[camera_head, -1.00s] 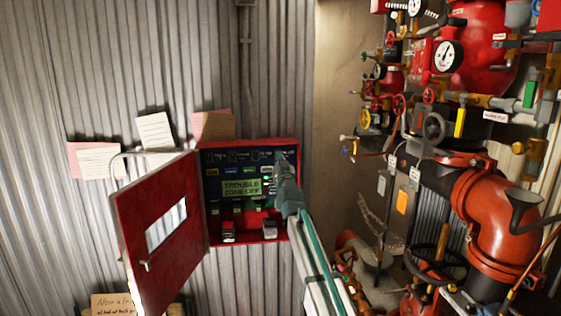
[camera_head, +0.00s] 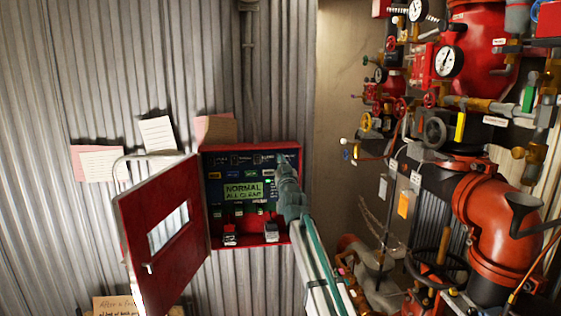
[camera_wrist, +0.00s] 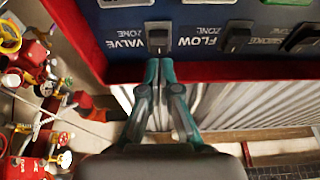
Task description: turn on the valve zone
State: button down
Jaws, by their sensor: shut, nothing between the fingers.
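The open red control box (camera_head: 298,200) hangs on the corrugated wall, with a dark blue panel inside. Its lit green display (camera_head: 243,190) reads "NORMAL ALL CLEAR". In the wrist view the valve zone switch (camera_wrist: 158,38) is a dark rocker beside the label "VALVE ZONE". My gripper (camera_wrist: 160,66) is shut and empty, its fingertips just below that switch in the picture; I cannot tell if they touch it. In the head view my gripper (camera_head: 283,162) is at the panel's upper right and hides part of it.
The flow zone switch (camera_wrist: 236,38) and smoke zone switch (camera_wrist: 302,37) sit to the right in the wrist view. The box's red door (camera_head: 165,235) stands open at left. Red pipes, gauges and valves (camera_head: 490,215) crowd the right side. Paper notes (camera_head: 157,134) hang on the wall.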

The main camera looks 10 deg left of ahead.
jog(key=s+d, duration=0.3)
jog(key=s, duration=0.8)
jog(key=shift+s+r, duration=0.15)
jog(key=shift+s, duration=0.2)
jog(key=shift+d, duration=0.1)
